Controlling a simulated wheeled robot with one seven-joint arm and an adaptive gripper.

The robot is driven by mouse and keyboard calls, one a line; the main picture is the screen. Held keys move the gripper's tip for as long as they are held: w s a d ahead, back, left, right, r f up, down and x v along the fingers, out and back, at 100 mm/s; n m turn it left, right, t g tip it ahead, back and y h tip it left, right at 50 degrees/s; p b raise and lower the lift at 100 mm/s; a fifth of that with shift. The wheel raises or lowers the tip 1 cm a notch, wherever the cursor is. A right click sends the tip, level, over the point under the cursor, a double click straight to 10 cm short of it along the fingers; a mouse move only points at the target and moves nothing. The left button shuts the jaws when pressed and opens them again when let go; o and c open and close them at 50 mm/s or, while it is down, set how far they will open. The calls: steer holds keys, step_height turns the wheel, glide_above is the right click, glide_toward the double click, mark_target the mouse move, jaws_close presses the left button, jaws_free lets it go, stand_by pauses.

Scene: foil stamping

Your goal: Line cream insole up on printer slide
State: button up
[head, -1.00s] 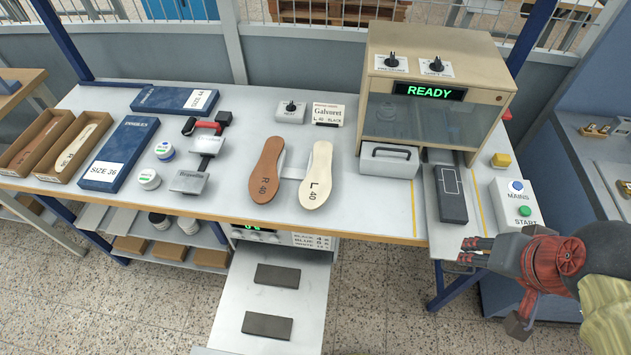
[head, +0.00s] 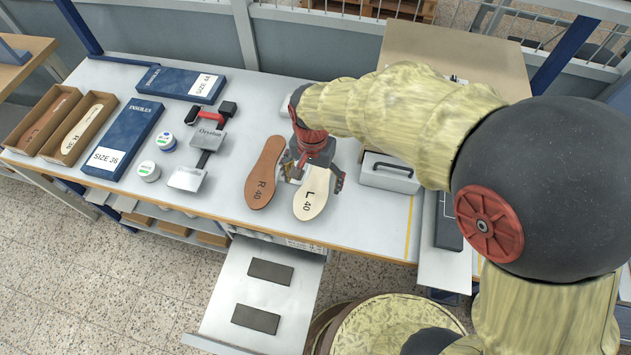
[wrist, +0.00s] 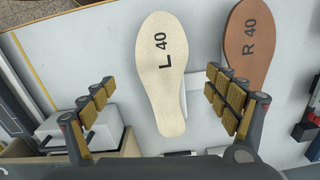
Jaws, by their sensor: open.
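The cream insole (head: 311,201), marked L 40, lies flat on the bench. It also shows in the wrist view (wrist: 163,75), between the spread fingers. The brown insole (head: 264,172), marked R 40, lies just to its left in the head view. My gripper (head: 312,178) is open and empty above the cream insole, its fingers either side of it. In the wrist view my gripper (wrist: 165,98) shows no contact with the insole. The printer slide (head: 447,222) is at the right with a dark pad on it, partly hidden by my arm.
A grey box with a black handle (head: 388,172) stands right of the cream insole. Blue boxes (head: 124,140), jars (head: 166,142) and a Gryston-labelled tool (head: 208,138) are at the left. An open drawer (head: 222,310) with dark plates juts out in front. My arm covers much of the printer (head: 455,55).

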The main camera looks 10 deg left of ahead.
mark_target(312, 194)
step_height(312, 194, down, 6)
steer(key=shift+w+a+r+b, duration=0.1)
steer(key=shift+w+a+b, duration=0.05)
steer(key=shift+b, duration=0.75)
steer(key=shift+c, duration=1.4)
steer(key=c, duration=1)
